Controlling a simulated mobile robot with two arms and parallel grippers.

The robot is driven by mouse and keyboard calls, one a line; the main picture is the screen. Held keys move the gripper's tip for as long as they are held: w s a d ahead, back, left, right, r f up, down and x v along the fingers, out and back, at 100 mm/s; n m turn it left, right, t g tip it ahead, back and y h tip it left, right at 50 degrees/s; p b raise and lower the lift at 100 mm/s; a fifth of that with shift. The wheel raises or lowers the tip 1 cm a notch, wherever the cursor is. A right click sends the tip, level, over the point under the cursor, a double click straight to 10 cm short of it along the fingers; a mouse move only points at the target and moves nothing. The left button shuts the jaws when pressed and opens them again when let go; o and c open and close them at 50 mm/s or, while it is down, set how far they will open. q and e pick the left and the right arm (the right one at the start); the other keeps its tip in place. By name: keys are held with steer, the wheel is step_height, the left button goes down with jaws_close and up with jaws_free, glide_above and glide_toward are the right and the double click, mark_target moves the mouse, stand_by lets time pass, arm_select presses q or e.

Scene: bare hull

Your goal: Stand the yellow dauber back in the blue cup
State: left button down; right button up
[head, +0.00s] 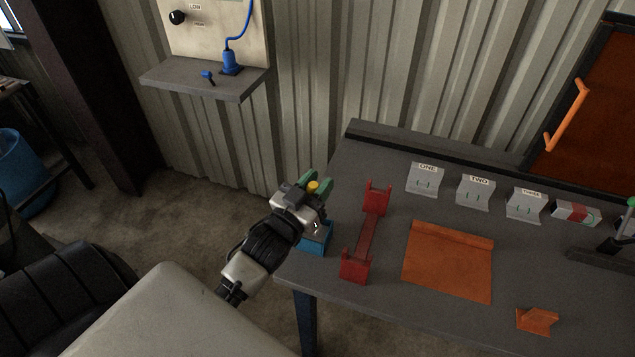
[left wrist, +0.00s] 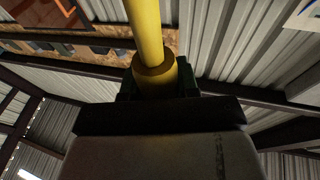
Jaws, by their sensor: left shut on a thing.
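My left gripper (head: 321,185), with green fingertips, is shut on the yellow dauber (head: 313,187) above the left edge of the workbench. In the left wrist view the dauber (left wrist: 148,35) is a yellow rod with a thicker collar, held between the dark fingers. The blue cup (head: 314,243) is a square blue holder on the bench's left edge, just below the gripper in the picture. My gripper and wrist partly hide the cup, so its opening does not show clearly. My right gripper is in neither view.
A red cradle (head: 365,235) stands close to the right of the cup. An orange mat (head: 449,262), an orange bracket (head: 537,320) and labelled grey stands (head: 423,179) are farther right on the bench. A grey wall shelf (head: 205,78) is at upper left.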

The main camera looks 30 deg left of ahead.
arm_select(q)
steer(key=shift+f+b, duration=0.3)
steer(key=shift+f, duration=0.3)
steer(key=shift+c, duration=1.3)
jaws_free()
steer(key=shift+r, duration=0.15)
steer(key=shift+r+p, duration=4.4)
steer(key=shift+p, duration=0.15)
steer(key=shift+f, duration=0.1)
